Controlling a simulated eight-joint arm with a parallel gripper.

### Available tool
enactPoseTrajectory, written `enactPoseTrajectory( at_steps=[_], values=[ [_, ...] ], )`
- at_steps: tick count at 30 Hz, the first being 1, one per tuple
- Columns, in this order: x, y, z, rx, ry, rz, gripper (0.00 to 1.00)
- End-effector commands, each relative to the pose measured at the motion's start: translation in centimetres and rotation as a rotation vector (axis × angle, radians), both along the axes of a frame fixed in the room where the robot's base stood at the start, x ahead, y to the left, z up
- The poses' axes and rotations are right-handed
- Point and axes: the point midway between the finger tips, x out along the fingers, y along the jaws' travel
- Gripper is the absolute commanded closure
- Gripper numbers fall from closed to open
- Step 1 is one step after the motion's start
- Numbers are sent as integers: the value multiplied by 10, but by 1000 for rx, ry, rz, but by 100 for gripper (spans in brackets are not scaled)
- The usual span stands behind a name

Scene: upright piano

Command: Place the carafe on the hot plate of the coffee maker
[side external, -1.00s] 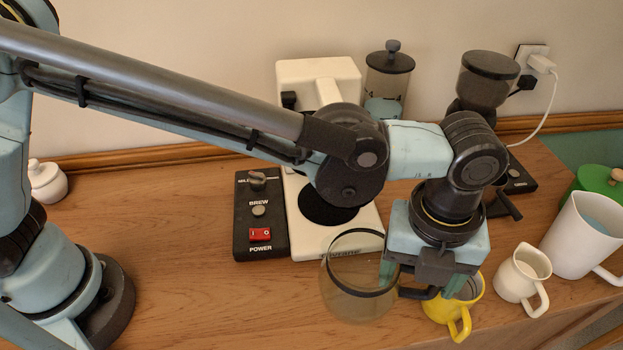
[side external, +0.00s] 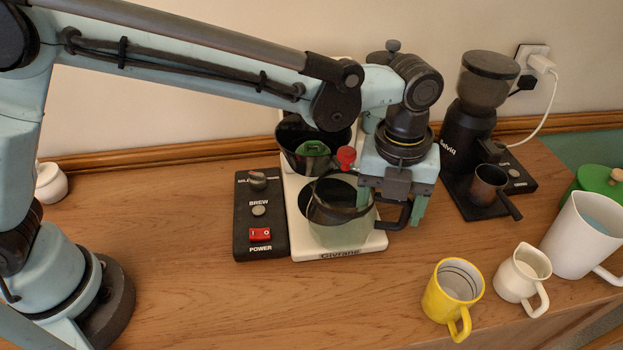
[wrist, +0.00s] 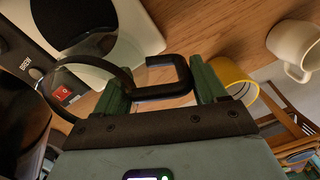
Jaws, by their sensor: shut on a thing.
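My gripper (side external: 392,203) is shut on the black handle (wrist: 165,85) of the glass carafe (side external: 345,232). The carafe looks roughly upright over the white base (side external: 305,247) of the coffee maker, below its brew basket. The dark round hot plate shows partly at the carafe's left edge in the side view. In the wrist view the hot plate (wrist: 68,18) shows beyond the carafe's dark rim (wrist: 128,80). I cannot tell whether the carafe's bottom touches the plate. My arm hides much of the coffee maker's upper part.
The dark brew basket (side external: 290,135) with a green inside sits above the carafe. A control panel (side external: 260,225) is at the left. The grinder (side external: 465,140) stands behind right. A yellow mug (side external: 440,295), cream jug (side external: 515,275) and white pitcher (side external: 580,240) stand front right. The front-left counter is clear.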

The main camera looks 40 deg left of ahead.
Motion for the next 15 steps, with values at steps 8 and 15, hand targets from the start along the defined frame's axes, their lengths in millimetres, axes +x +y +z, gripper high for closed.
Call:
enactPoseTrajectory(
  at_steps=[8, 15],
  values=[
    [0, 0, -4, 0, 0, 1, 86],
    [0, 0, -9, 0, 0, 1, 20]
  ],
)
